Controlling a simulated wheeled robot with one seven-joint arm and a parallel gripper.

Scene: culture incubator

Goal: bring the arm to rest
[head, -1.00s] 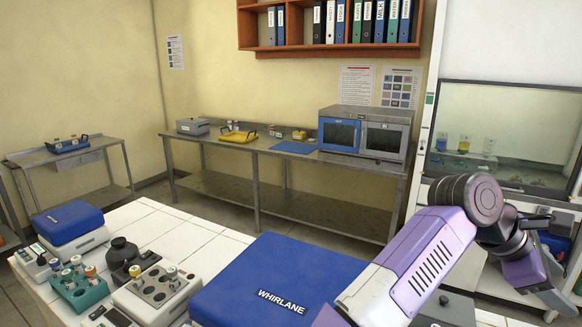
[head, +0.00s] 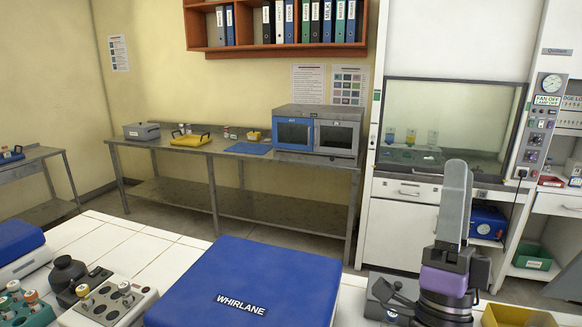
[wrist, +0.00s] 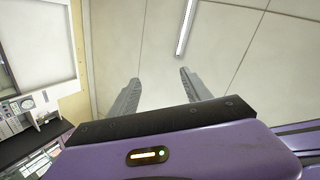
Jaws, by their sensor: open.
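My arm shows at the lower right of the head view, as a short upright shape of purple and dark grey. My gripper (head: 456,175) points up there, seen edge-on in front of the fume cupboard. In the wrist view my gripper (wrist: 160,76) has its two grey fingers spread apart with nothing between them. The gripper touches nothing that I can see.
The blue-lidded WHIRLANE box (head: 250,285) stands on the white tiled bench, left of my arm. A grey box (head: 385,297) and a yellow bin (head: 518,316) are close to my arm. The fume cupboard (head: 445,125) and steel table (head: 215,155) stand farther back.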

